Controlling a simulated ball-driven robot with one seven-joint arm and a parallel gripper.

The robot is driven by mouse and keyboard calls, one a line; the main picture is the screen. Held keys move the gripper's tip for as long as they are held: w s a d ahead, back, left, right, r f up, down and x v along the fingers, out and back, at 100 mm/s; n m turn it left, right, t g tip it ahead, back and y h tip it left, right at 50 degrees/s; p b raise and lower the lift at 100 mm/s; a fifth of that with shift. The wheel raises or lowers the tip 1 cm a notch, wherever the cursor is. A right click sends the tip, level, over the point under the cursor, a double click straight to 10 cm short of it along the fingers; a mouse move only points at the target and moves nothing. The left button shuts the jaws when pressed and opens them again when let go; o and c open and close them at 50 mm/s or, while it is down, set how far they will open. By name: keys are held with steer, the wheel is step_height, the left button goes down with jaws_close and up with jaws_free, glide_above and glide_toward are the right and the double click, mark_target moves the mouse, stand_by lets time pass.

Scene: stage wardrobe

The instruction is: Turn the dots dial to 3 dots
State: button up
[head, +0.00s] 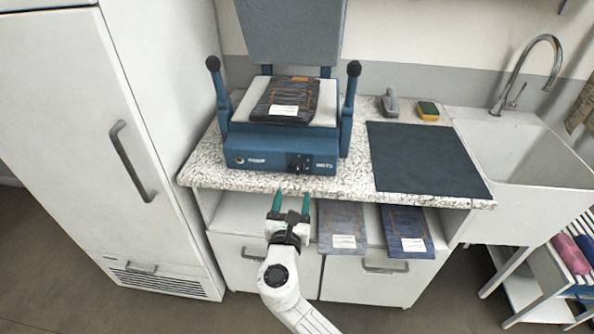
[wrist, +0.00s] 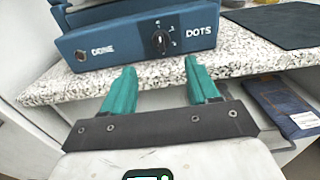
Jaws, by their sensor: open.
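The dots dial (wrist: 161,41) is a black knob with a pale pointer line on the front of a blue press (head: 262,144), beside the word DOTS. Small marks surround it in the wrist view; which one the pointer meets is too small to tell. The dial also shows in the head view (head: 299,163). My gripper (wrist: 158,76) has two teal fingers, open and empty, just in front of and below the dial, apart from it. In the head view, my gripper (head: 291,198) is in front of the counter edge, below the press.
A DONE button (wrist: 81,55) sits left of the dial. The press has two upright black-knobbed levers and a raised lid, with a dark garment packet (head: 288,99) on its bed. The speckled counter edge (head: 430,199) lies just beneath. Packets (head: 342,224) rest below the counter.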

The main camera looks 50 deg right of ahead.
mark_target(298, 171)
steer(key=x, duration=1)
steer(key=shift+w+d, duration=0.15)
steer(key=shift+d, duration=0.1)
steer(key=c, duration=1)
